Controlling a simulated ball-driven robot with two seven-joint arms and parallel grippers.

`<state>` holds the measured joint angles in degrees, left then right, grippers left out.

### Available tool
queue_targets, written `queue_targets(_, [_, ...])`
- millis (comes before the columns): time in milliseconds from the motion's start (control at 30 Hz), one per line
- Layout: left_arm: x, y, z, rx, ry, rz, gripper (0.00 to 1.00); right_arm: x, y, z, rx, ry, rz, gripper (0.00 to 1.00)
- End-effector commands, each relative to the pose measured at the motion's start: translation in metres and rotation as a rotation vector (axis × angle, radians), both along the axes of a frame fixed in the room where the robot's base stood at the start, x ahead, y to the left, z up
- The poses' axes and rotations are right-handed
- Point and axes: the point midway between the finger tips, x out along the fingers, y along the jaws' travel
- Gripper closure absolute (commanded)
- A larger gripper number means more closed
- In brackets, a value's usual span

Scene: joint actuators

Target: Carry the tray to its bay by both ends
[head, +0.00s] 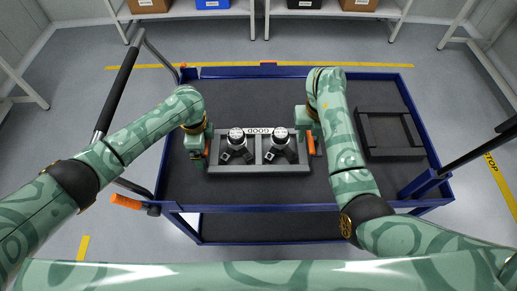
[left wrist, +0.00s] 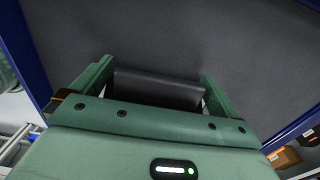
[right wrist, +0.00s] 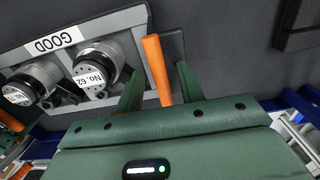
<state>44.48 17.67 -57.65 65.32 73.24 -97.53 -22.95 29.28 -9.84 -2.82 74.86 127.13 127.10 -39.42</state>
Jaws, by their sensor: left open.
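The grey tray (head: 262,169), with a white GOOD label, lies on the cart's dark top. It holds two black-and-silver actuators (head: 236,145) (head: 279,144) in separate compartments. An orange handle is at its left end (head: 207,147) and another at its right end (head: 311,143). My left gripper (head: 200,150) is beside the left end, its fingers wide apart in the left wrist view (left wrist: 152,85); no orange handle shows between them there. My right gripper (right wrist: 160,80) is at the right end, fingers apart with the orange handle (right wrist: 157,68) between them and gaps visible.
A dark rectangular frame (head: 390,154), seemingly the bay, lies on the cart top to the right of the tray. The cart (head: 270,207) has a raised blue rim and a black push bar (head: 118,85) at left. Shelves with bins (head: 212,4) stand far behind.

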Motion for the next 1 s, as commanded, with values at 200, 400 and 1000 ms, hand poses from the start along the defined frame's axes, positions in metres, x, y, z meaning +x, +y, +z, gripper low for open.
queue_targets(200, [0.0,0.0,-0.003,0.0,-0.001,-0.002,0.0,0.0,0.0,-0.004,0.0,0.0,-0.001,0.62])
queue_targets(400, [0.0,0.0,-0.003,0.0,-0.001,-0.001,0.17,0.0,0.0,-0.003,0.0,0.0,-0.001,0.79])
queue_targets(1000, [0.001,-0.001,0.01,-0.001,-0.008,-0.002,0.51,0.001,0.0,0.009,0.001,-0.007,0.0,1.0])
